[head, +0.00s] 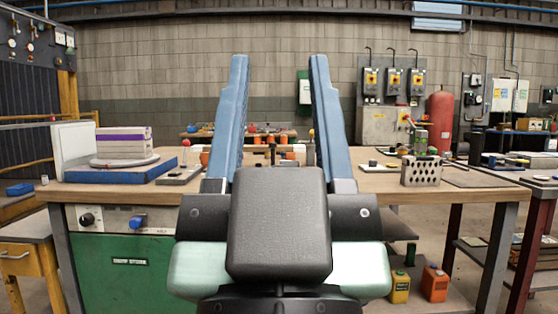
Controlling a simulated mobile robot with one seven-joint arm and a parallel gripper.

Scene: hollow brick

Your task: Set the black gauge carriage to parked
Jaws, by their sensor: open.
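My gripper (279,62) points forward and upright in the middle of the head view. Its two long blue fingers stand wide apart with nothing between them. I cannot clearly make out the black gauge carriage. A small dark upright part (272,152) shows through the gap between the fingers, at the workbench, but it is too small to identify. The middle of the wooden workbench (400,185) is largely hidden behind my gripper.
On the bench's left are a blue plate (120,172) with a round disc and stacked blocks, and a grey base with a red-knobbed lever (182,172). A perforated grey block (421,171) stands on the right. Bare wood lies beside my gripper.

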